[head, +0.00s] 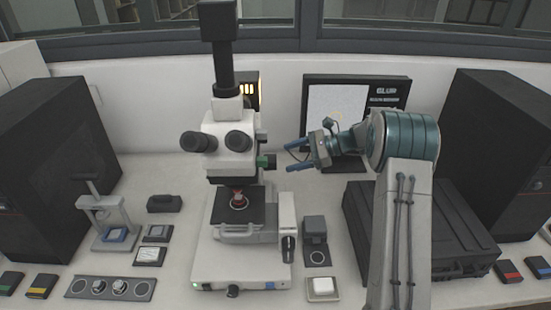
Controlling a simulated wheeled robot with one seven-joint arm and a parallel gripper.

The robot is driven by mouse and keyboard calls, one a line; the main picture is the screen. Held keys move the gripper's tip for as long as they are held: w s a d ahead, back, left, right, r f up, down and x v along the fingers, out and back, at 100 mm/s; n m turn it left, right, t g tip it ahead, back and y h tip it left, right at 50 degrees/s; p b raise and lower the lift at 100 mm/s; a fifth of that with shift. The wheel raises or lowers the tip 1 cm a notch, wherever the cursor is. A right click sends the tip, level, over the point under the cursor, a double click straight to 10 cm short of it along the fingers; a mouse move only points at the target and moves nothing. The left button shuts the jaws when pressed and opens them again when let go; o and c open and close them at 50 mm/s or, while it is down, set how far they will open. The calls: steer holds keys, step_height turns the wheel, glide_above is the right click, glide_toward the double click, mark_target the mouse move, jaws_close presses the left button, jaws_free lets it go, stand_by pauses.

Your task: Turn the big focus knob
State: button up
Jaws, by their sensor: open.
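A white microscope (232,215) stands in the middle of the bench. A dark knob (288,246), which looks like the big focus knob, sits low on its right side against a pale upright block. My gripper (291,156) is open, with two blue fingers pointing left. It appears empty and sits right of the microscope's upper body, higher in the picture than the dark knob and apart from it. A smaller green-and-black knob (264,161) is left of the fingertips. I cannot tell the exact depth gap between them.
A monitor (337,97) stands behind my gripper. A small dark grey block (314,229) and a white dish (322,287) are right of the microscope base. A hand press (107,218) stands at left.

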mark_target(270, 162)
steer(key=p+x, duration=0.1)
steer(key=x, duration=0.5)
steer(key=shift+d, duration=0.1)
steer(key=c, duration=1)
